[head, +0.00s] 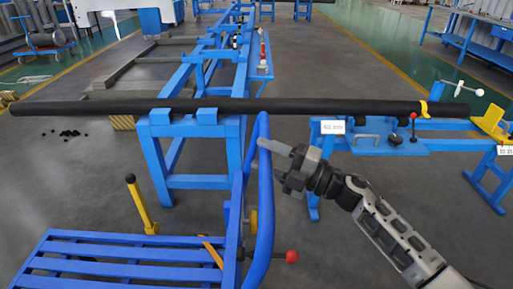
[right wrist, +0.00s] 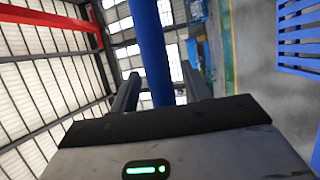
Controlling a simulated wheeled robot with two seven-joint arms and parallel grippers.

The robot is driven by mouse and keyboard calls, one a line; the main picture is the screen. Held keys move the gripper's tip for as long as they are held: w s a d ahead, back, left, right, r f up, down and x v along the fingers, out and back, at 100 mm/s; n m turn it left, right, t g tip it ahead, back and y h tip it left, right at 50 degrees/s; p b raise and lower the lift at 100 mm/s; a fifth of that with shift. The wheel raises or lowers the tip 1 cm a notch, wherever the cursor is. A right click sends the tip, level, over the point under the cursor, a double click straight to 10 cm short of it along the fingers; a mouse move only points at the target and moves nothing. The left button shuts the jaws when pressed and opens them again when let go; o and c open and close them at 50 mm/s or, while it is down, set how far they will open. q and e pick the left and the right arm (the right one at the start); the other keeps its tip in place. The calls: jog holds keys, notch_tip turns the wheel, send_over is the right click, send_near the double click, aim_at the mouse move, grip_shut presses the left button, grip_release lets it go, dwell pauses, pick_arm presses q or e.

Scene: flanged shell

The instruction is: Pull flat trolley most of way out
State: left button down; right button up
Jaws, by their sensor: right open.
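The flat trolley (head: 140,238) has a blue slatted deck at the lower left of the head view. Its tall, bent blue tube handle (head: 266,205) rises at the deck's right side. My right gripper (head: 267,145) is beside the upper part of the handle, with its fingers open and pointing left. In the right wrist view the blue handle (right wrist: 151,45) runs between the two open fingers (right wrist: 160,92). A gap shows at each side, though I cannot tell how deep the tube sits. My left gripper is not in view.
A long black pipe (head: 330,105) lies across blue stands (head: 205,125) just beyond the handle. A yellow post (head: 140,205) with a black knob stands behind the deck. A red ball knob (head: 291,256) sits low right of the handle. Grey floor (head: 330,250) is clear nearby.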

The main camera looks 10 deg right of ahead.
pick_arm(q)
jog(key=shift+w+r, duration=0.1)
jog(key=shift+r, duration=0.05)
pick_arm(e)
jog(key=shift+x, duration=1.25)
